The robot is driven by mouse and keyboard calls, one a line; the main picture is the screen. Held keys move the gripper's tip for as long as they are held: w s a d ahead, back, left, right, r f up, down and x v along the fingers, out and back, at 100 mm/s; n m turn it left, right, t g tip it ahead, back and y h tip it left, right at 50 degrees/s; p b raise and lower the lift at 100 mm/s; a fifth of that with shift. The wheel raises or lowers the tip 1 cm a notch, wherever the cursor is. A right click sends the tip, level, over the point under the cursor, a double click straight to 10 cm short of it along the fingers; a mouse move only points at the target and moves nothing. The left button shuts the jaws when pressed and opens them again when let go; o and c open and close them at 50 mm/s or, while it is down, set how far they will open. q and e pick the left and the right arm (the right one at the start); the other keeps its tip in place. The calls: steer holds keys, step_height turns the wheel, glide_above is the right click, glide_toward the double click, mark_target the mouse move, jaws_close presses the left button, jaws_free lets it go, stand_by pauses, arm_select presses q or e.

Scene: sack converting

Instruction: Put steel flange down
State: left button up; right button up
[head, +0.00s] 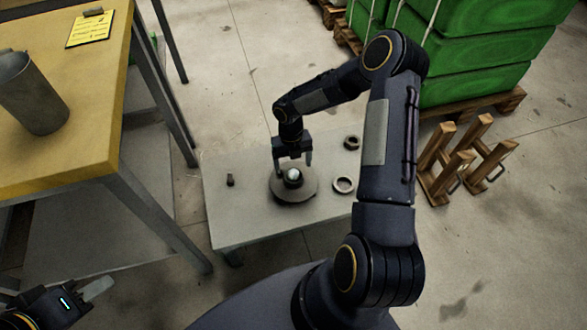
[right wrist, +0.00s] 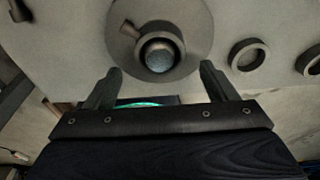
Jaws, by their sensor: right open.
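The steel flange (head: 297,195) is a round grey disc with a raised hub and a pale rounded centre. It lies flat on a low grey table, and it shows at the top of the right wrist view (right wrist: 190,24). My right gripper (head: 292,164) is open, with its fingers pointing down close to the hub. In the right wrist view the two fingertips (right wrist: 160,70) are apart with nothing held between them, and the flange is just beyond them. My left gripper (head: 92,292) is at the lower left, partly cut off; its jaw opening is unclear.
The low grey table (head: 235,222) also bears a pale ring (head: 344,185), a darker ring (head: 351,142) and a small dark upright piece (head: 230,180). A yellow-topped table (head: 85,105) with a metal cup (head: 35,95) stands left. Wooden stands (head: 463,165) and green stacks (head: 475,50) are right.

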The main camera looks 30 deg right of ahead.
steer(key=s+r+m+t+p, duration=0.3)
steer(key=r+m, duration=0.6)
steer(key=r, duration=1)
steer(key=s+a+r+m+t+y, duration=0.1)
steer(key=s+a+r+m, duration=0.1)
steer(key=s+r+m, duration=0.2)
steer(key=s+a+r+m+t+y+b, duration=0.1)
steer(key=s+a+r+m+t, duration=0.1)
steer(key=s+m, duration=0.7)
steer(key=s+a+r+m+t+y, duration=0.1)
steer(key=s+a+r+m, duration=0.2)
steer(key=m, duration=1)
steer(key=shift+s+a+r, duration=0.25)
steer(key=shift+s+r, duration=1.3)
steer(key=shift+s, duration=0.4)
